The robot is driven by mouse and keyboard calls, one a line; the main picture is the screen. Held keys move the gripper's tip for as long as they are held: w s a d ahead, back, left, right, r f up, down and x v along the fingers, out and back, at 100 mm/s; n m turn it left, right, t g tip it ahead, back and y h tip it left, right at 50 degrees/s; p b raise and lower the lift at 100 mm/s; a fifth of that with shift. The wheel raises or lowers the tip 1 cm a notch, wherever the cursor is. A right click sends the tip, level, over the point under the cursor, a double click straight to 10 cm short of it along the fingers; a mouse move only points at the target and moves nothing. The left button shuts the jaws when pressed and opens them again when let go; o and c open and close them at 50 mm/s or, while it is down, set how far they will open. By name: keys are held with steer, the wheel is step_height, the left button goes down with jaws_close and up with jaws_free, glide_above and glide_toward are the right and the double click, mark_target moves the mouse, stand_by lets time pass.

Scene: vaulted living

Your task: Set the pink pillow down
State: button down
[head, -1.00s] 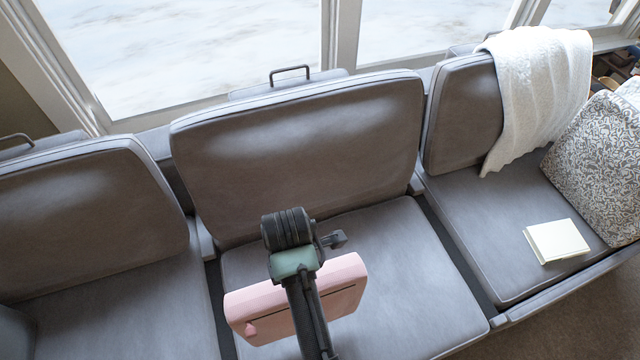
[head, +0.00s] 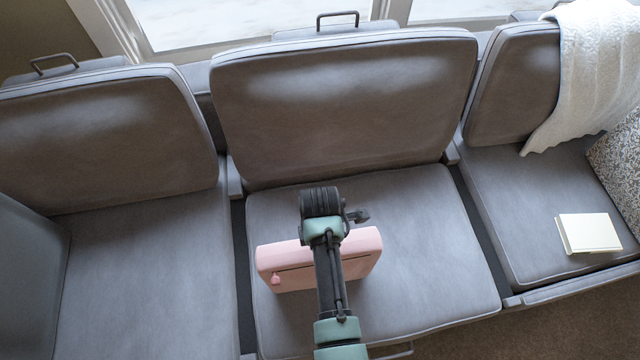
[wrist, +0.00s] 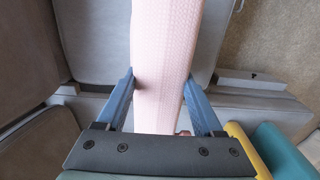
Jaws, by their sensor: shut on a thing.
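The pink pillow (head: 360,262) is a pale pink block-like thing with a dark slit and a small pink tab on its near side. It shows over the middle seat (head: 440,240) of the grey sofa, partly hidden by my arm. In the wrist view the pillow (wrist: 165,60) runs between the two blue fingers of my gripper (wrist: 158,92), which is shut on it. In the head view the fingers are hidden behind my wrist. I cannot tell whether the pillow touches the seat.
A cream book (head: 588,233) lies on the right seat. A white blanket (head: 600,70) hangs over the right backrest, beside a patterned cushion (head: 620,165). The left seat (head: 150,270) is clear. Dark gaps separate the seats.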

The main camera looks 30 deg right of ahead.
steer(key=shift+c, duration=0.2)
jaws_free()
steer(key=shift+f, duration=0.1)
step_height(320, 180, up, 12)
steer(key=p, duration=0.1)
steer(key=shift+p, duration=0.3)
steer(key=shift+r, duration=0.2)
